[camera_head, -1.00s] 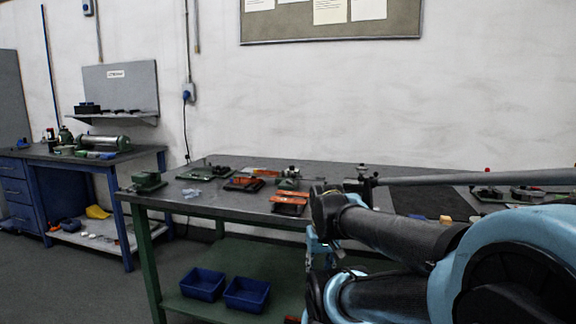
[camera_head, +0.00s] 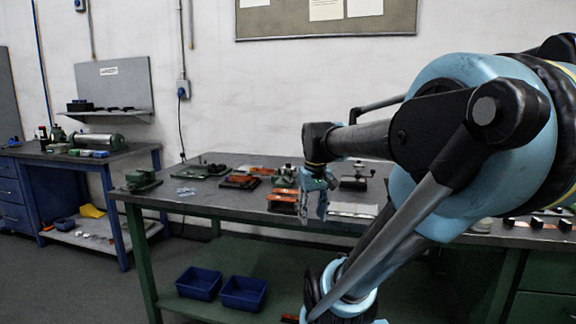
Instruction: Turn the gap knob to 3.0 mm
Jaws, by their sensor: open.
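A small dark machine with a metal top (camera_head: 354,180) stands on the workbench just right of my gripper. I cannot tell whether it carries the gap knob; no knob scale or reading is legible. A green machine (camera_head: 143,180) stands at the bench's left end, also too small to show a knob clearly. My gripper (camera_head: 312,210) is open, its fingers pointing down over the front part of the bench, with nothing visible between them. My arm hides the right part of the bench.
The workbench (camera_head: 180,203) bears copper-coloured pieces on dark bases (camera_head: 240,182) and a pale flat plate (camera_head: 353,210). Two blue bins (camera_head: 243,293) sit on the lower shelf. A second bench (camera_head: 125,156) stands at left with a metal cylinder machine (camera_head: 97,141).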

